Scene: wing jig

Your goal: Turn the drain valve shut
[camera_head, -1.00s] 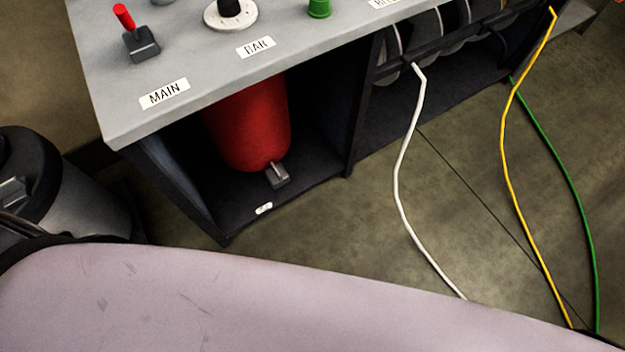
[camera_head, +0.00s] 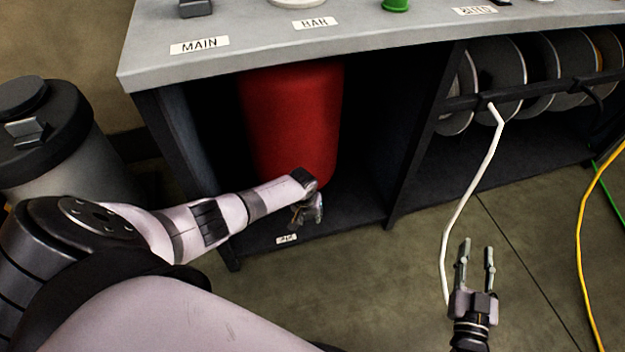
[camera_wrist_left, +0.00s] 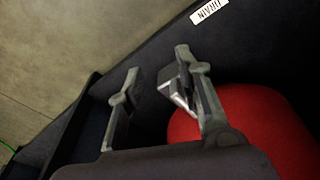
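The red tank (camera_head: 292,125) stands inside the dark cabinet under the bench. My left gripper (camera_head: 308,216) is at the tank's lower end, inside the cabinet opening, and hides the drain valve in the head view. In the left wrist view my left gripper (camera_wrist_left: 157,62) is open, its fingers apart. A pale metal piece (camera_wrist_left: 177,97) shows between them, close to the right finger; it may be the valve handle, but I cannot tell. The DRAIN label (camera_wrist_left: 209,11) is on the cabinet floor's front edge. My right gripper (camera_head: 477,246) is open and empty, over the floor.
The grey bench top (camera_head: 250,45) with labelled controls overhangs the cabinet. A dark upright (camera_head: 425,145) separates the tank bay from the cable reels (camera_head: 505,75). A white cable (camera_head: 468,190) hangs to the floor beside my right gripper. A grey canister (camera_head: 42,130) stands at left.

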